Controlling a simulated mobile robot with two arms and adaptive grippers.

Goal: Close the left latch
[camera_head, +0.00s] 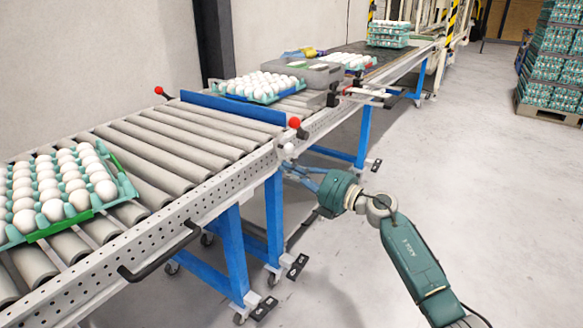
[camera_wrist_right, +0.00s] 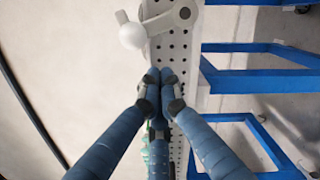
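My right gripper (camera_head: 296,172) reaches in from the lower right to the conveyor's side rail, beside a small white ball knob (camera_head: 288,148). In the right wrist view the knob (camera_wrist_right: 132,36) sits on a short grey lever (camera_wrist_right: 168,20) at the perforated rail. The blue fingers of the gripper (camera_wrist_right: 161,78) are together at the tips, below the knob and apart from it, with nothing seen between them. Red knobs stand at the left end (camera_head: 159,90) and right end (camera_head: 294,122) of the blue crossbar (camera_head: 232,108). I cannot tell which part is the left latch. My left gripper is out of view.
An egg tray (camera_head: 38,237) lies on the near rollers. Another egg tray (camera_head: 262,99) lies beyond the crossbar. A black handle (camera_head: 160,262) sticks out from the near rail. Blue legs (camera_head: 229,255) stand below.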

